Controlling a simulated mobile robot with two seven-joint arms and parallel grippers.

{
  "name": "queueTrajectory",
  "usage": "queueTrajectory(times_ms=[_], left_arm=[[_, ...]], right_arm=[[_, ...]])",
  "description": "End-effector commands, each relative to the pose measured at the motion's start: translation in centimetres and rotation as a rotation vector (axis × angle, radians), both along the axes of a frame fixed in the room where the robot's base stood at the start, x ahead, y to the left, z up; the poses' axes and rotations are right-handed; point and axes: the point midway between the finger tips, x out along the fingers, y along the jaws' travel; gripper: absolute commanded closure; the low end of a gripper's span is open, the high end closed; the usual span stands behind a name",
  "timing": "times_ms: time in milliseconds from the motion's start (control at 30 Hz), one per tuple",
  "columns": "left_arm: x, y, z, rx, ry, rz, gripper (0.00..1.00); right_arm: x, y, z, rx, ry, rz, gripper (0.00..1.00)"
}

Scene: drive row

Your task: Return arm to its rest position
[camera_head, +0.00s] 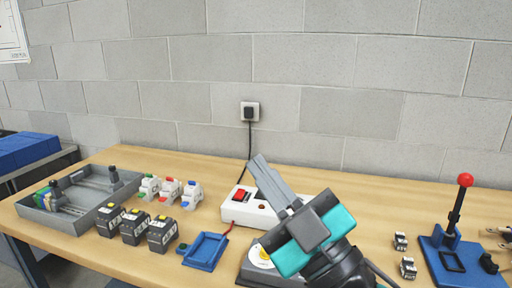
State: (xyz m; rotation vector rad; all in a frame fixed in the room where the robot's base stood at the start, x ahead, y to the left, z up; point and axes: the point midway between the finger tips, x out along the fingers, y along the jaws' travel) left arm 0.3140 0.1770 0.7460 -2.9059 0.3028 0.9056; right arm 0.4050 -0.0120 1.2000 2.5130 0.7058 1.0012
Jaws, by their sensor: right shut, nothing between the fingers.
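My right gripper (259,163) is in the lower middle of the head view, with its arm coming up from the bottom edge. Its grey fingers are together, hold nothing and point up and to the left. It appears in front of the white box with a red switch (234,211), hiding part of it. I cannot tell how high it is above the table. My left gripper is not in view.
Left on the wooden table (350,195) are a grey tray (62,224), white modules (168,190), black modules (134,229) and a blue holder (205,251). A dark unit with a yellow button (264,254) lies below my gripper. Right stands a blue lever press (450,258).

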Motion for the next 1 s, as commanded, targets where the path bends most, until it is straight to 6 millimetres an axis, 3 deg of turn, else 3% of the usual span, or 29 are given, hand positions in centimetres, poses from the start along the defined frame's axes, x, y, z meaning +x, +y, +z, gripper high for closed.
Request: queueTrajectory(times_ms=[100, 233, 400, 500, 700, 900, 933, 1000], left_arm=[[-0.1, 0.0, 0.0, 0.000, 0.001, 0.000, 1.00], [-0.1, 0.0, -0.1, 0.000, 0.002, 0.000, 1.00], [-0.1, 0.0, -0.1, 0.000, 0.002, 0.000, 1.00], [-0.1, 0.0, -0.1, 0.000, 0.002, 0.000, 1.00], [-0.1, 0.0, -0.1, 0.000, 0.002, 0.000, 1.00], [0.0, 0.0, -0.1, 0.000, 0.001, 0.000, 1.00], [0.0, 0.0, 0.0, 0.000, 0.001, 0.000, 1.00], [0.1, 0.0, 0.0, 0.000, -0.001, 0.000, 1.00]], right_arm=[[3.3, -5.2, -6.0, 0.069, 0.331, -0.219, 1.00], [3.6, -10.4, -14.4, 0.074, 0.705, -0.418, 1.00], [-0.7, -15.2, -24.8, 0.013, 1.158, -0.580, 1.00], [-4.0, -16.7, -28.8, -0.033, 1.356, -0.624, 1.00], [-10.3, -18.5, -33.6, -0.115, 1.653, -0.658, 1.00], [-16.3, -19.4, -36.4, -0.192, 1.898, -0.652, 1.00], [-17.1, -19.5, -36.7, -0.203, 1.926, -0.649, 1.00], [-15.7, -19.3, -37.3, -0.185, 1.874, -0.639, 1.00]])
